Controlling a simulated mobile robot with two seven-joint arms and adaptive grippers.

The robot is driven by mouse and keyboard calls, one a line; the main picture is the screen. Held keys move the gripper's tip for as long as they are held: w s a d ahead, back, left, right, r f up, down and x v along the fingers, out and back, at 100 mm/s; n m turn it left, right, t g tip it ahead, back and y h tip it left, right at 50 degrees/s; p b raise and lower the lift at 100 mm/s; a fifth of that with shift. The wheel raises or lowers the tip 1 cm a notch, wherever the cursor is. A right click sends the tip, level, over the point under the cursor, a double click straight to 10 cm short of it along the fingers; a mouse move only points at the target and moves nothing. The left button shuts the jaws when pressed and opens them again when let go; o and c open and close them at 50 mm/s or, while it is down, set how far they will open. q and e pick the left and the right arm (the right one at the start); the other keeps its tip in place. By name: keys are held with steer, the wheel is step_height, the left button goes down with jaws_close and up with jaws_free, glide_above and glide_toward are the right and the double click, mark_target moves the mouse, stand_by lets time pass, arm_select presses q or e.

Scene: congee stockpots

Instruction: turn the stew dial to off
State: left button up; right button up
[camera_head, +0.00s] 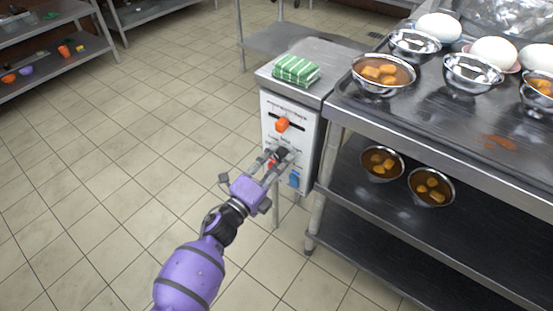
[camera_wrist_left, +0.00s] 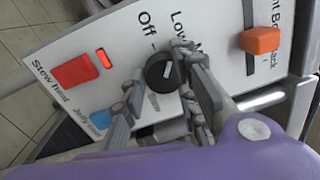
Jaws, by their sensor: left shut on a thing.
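The stew dial is a round black knob (camera_wrist_left: 161,73) with a white pointer mark, on a white control panel (camera_wrist_left: 120,55). The words "Off" and "Low" are printed beside it; I cannot tell exactly which mark the pointer meets. My left gripper (camera_wrist_left: 160,88) has its fingers on either side of the dial and is shut on it. In the head view my left gripper (camera_head: 277,158) reaches the panel's lower part, and its fingers partly hide the dial. My right gripper is not in view.
An orange slider (camera_wrist_left: 262,40), a red switch (camera_wrist_left: 75,72) and a blue part (camera_wrist_left: 101,119) are on the panel. A green-striped cloth (camera_head: 296,70) lies on the cabinet top. A steel table (camera_head: 440,118) with bowls stands at right. The tiled floor at left is clear.

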arm_select(q)
steer(key=n, duration=0.2)
steer(key=n+p, duration=0.2)
steer(key=n, duration=0.1)
steer(key=shift+s+f+n+y, duration=0.15)
steer(key=shift+f+n+y, duration=0.15)
steer(key=shift+s+n+p, duration=0.1)
steer(key=shift+n+p, duration=0.25)
steer(key=shift+n, duration=0.35)
steer(key=shift+d+f+n, duration=0.1)
steer(key=shift+f+n, duration=0.05)
steer(key=shift+n, duration=0.25)
steer(key=shift+s, duration=0.1)
steer(key=o, duration=0.9)
steer(key=shift+d, duration=0.1)
steer(key=shift+o, duration=0.4)
steer(key=shift+r, duration=0.2)
